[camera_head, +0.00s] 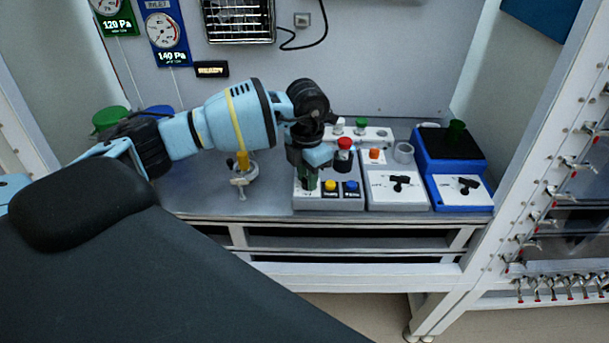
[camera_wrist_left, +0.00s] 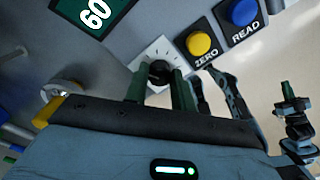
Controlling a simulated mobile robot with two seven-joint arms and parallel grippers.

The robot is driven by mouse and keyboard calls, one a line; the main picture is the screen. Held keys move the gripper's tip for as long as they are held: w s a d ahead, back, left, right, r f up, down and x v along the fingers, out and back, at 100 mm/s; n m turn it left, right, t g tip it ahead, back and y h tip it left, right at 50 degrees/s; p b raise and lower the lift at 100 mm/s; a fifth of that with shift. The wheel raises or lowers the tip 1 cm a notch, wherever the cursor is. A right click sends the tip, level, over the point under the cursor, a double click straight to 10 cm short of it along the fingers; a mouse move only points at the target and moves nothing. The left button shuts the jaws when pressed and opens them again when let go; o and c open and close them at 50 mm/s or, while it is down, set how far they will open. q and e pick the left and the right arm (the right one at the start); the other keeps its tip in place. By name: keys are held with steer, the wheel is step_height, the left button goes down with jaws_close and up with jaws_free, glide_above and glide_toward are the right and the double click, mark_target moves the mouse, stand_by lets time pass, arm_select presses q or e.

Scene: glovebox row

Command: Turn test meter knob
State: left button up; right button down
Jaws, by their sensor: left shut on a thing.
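The test meter (camera_head: 345,203) is a grey box on the bench with a yellow ZERO button (camera_wrist_left: 199,43) and a blue READ button (camera_wrist_left: 239,12). Its black knob (camera_wrist_left: 158,72) sits on a white dial plate (camera_wrist_left: 165,48) with tick marks. A green display (camera_wrist_left: 95,14) on the meter shows 60. My left gripper (camera_head: 308,183) comes down from above over the meter's left front. In the left wrist view its dark green fingers (camera_wrist_left: 160,90) are shut on the knob. In the head view the gripper hides the knob. A small blue and black arm with a green tip, probably my right one, shows at the wrist view's right edge.
Right of the meter stand a white box with a black handle (camera_head: 398,190) and a blue device (camera_head: 452,170). A red-topped part (camera_head: 344,144) stands close behind the meter. A small metal stand (camera_head: 240,180) is to the left. Gauges (camera_head: 165,30) hang on the back wall.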

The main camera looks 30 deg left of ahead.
stand_by(0.4)
arm_select(q)
steer(key=o, duration=1)
steer(key=shift+a+r, duration=0.1)
steer(key=shift+r, duration=3.8)
